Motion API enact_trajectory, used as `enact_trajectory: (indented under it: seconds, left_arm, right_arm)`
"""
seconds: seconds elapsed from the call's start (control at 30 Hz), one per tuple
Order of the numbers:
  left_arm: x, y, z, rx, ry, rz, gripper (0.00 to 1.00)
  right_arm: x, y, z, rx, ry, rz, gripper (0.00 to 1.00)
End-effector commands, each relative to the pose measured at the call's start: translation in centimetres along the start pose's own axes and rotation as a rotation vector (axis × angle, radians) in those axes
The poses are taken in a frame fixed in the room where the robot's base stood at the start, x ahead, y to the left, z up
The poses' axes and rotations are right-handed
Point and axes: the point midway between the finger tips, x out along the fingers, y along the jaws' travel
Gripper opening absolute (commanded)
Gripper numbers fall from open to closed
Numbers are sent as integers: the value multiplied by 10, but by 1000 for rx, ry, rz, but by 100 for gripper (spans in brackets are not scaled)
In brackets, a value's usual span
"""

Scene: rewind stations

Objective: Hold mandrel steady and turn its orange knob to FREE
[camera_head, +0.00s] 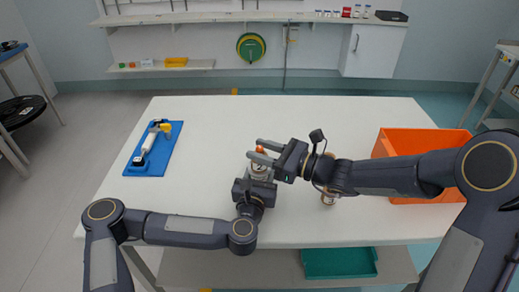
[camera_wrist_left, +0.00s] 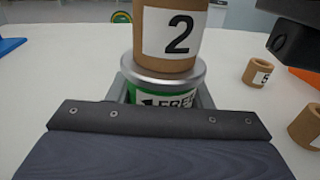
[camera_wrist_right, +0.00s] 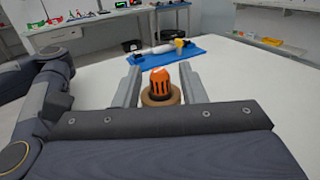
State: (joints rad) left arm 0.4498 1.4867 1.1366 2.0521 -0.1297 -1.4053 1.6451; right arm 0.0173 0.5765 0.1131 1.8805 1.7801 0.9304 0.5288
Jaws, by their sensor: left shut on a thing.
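The mandrel stands upright near the table's front middle. Its orange knob (camera_head: 260,149) tops it and also shows in the right wrist view (camera_wrist_right: 160,82). A brown core marked 2 (camera_wrist_left: 168,30) sits on its silver flange (camera_wrist_left: 163,72). Below is a green band (camera_wrist_left: 165,97) with lettering that looks like FREE, partly hidden. My left gripper (camera_wrist_left: 164,92) is shut on the mandrel around that band. My right gripper (camera_wrist_right: 160,85) is open, its fingers on either side of the knob with visible gaps. The knob's own setting cannot be read.
A blue tray (camera_head: 133,169) with a white and yellow tool lies at the left. An orange bin (camera_head: 415,140) stands at the right. Loose brown cores, one marked 5 (camera_wrist_left: 258,73) and another (camera_wrist_left: 307,127), stand to the right. The table's back middle is clear.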

Motion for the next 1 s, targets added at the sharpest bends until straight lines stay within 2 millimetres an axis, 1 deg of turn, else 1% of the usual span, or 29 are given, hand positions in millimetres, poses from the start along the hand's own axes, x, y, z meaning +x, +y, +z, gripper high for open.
enact_trajectory:
  seconds: [0.03, 0.13, 0.37, 0.47, 0.67, 0.87, 1.0]
  left_arm:
    - [0, 0, 0, -1, 1, 0, 16]
    - [0, 0, 0, 0, 1, 0, 16]
    - [0, 0, 0, 0, 1, 0, 16]
    - [0, 0, 0, -1, 1, 0, 16]
    - [0, 0, 0, 0, 1, 0, 16]
    - [0, 0, 0, -1, 1, 0, 16]
    - [0, 0, 0, -1, 1, 0, 16]
  right_arm:
    - [4, 1, 0, 0, 0, 2, 37]
    - [7, 0, 0, 0, 0, 1, 37]
    - [8, 0, 0, 0, 0, 0, 37]
    - [8, 0, 0, 0, 0, 0, 27]
    - [7, 0, 0, 0, 0, 0, 1]
    - [8, 1, 0, 1, -2, -21, 0]
    - [8, 2, 1, 2, -3, -103, 0]
